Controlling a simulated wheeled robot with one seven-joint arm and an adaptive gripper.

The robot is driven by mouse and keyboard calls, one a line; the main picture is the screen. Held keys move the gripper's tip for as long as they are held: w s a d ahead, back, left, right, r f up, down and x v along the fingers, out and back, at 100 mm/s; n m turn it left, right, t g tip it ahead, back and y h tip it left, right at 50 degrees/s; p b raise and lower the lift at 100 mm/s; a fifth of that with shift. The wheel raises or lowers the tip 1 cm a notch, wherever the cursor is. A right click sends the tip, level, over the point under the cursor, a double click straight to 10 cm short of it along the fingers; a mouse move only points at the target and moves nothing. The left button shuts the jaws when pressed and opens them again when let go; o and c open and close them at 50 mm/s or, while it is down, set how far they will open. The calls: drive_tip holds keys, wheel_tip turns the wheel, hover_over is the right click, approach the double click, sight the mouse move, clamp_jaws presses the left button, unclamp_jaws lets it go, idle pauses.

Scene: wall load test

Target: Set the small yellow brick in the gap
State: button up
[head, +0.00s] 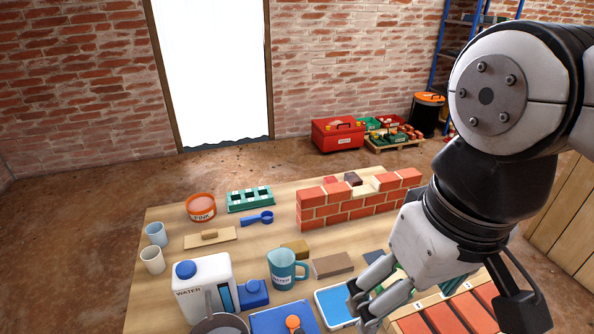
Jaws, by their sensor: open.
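A small red brick wall (345,211) stands on the table, with a gap in its top course where a pale cream surface (364,190) shows. I cannot tell if that surface is mortar or a piece. A small mustard-yellow block (295,247) lies behind the teal mug; I cannot tell for sure that it is the yellow brick. My gripper (362,305) is open at the front right, low over a blue-and-white tray, in front of the wall and apart from it. My arm hides part of the table's right side.
A teal mug (287,271), a brown block (333,265), a white water jug (203,286) and a blue box (284,318) crowd the front. Red bricks (446,317) lie in a wooden tray at front right. A green mould (250,198) and blue scoop (257,217) are left of the wall.

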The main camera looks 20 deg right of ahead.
drive_tip(key=shift+s, duration=0.2)
drive_tip(key=c, duration=0.4)
drive_tip(key=n+g+b, duration=0.1)
drive_tip(key=n+b, duration=0.7)
drive_tip(key=n, duration=1)
hover_over(294, 247)
wheel_tip(294, 247, down, 30)
drive_tip(key=shift+r, duration=0.25)
drive_tip(key=shift+f+b, duration=0.7)
drive_tip(key=shift+f, duration=2.25)
